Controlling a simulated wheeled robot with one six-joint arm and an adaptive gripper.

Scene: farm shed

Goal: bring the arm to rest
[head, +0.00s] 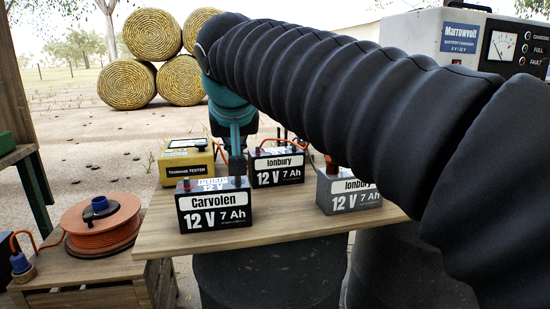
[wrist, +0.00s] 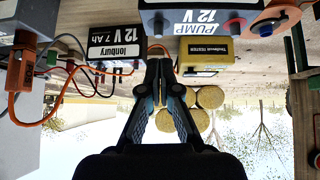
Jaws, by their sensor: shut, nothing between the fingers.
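My gripper (head: 238,168) points down at the end of the black-sleeved arm, by the Carvolen battery's right end in the head view. Its fingers are together and empty; in the wrist view the fingertips (wrist: 158,50) show between the batteries. The Carvolen battery (head: 215,212) stands upright at the table's front left. A black Ionbury battery (head: 277,168) stands behind it, also in the wrist view (wrist: 115,50). A grey Ionbury battery (head: 350,200) stands to the right, partly hidden by my arm. I cannot tell if the fingertips touch anything.
The wooden table (head: 280,232) has bare board along its front. A yellow tester (head: 187,165) stands at the back left. An orange cable reel (head: 100,222) sits on a lower crate at left. A Marrowvolt charger (head: 460,45) stands behind my arm. Hay bales (head: 150,35) are far back.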

